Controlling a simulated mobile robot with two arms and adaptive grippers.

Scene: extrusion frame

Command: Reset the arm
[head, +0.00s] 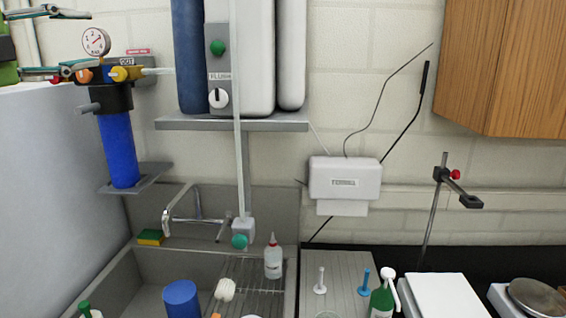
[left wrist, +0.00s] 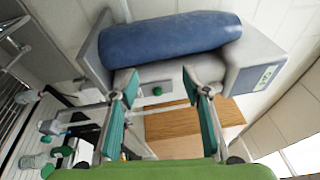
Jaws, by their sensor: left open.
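My left gripper (head: 86,42) comes in at the upper left of the head view, with its two teal-padded fingers spread one above the other. The pressure gauge (head: 96,42) shows in the gap between them, and the lower finger overlaps the filter head in the picture; I cannot tell whether they touch. In the left wrist view the gripper (left wrist: 160,84) is open and nothing is held between its fingers. My right gripper is in neither view.
A blue filter housing (head: 119,150) hangs near the gripper. Tanks stand on a wall shelf (head: 270,124); a blue tank (left wrist: 175,40) fills the upper wrist view. Below are a sink (head: 140,268) and bottles. A wooden cabinet (head: 510,65) hangs at right.

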